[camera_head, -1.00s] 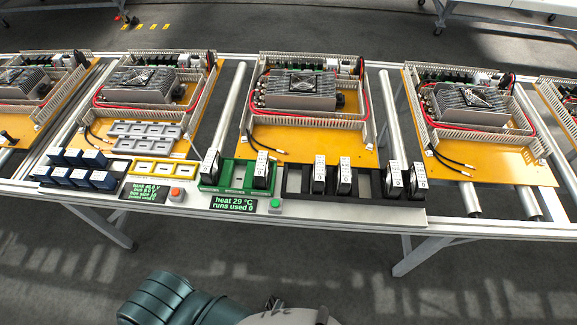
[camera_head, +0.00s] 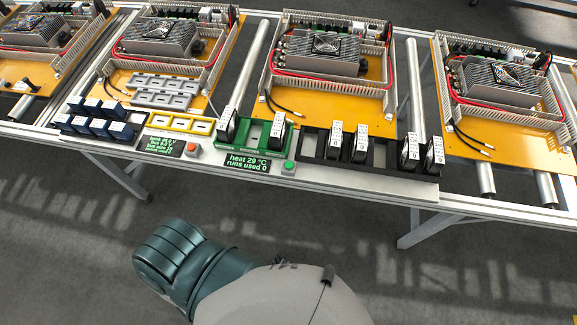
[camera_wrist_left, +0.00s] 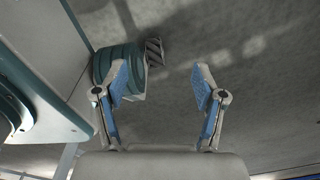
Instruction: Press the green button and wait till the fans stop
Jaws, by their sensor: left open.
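The green button (camera_head: 289,167) sits on a small base at the rail's front edge, just right of a display (camera_head: 248,162) reading "heat 29 °C, runs used 0". A green holder (camera_head: 255,134) behind it carries two upright dark units with white labels (camera_head: 278,131); whether these are fans is unclear. Fans (camera_head: 326,45) sit on the grey heat sinks of the boards; I cannot tell whether they spin. My left gripper (camera_wrist_left: 160,84) is open and empty above the grey floor in the left wrist view, away from the button. My right gripper is not in view.
A red button (camera_head: 191,149) and second display (camera_head: 160,147) are left of the green holder. Blue blocks (camera_head: 97,118) and a black rack (camera_head: 380,165) of labelled units flank it. Yellow boards (camera_head: 410,90) line the conveyor behind. The floor in front is clear.

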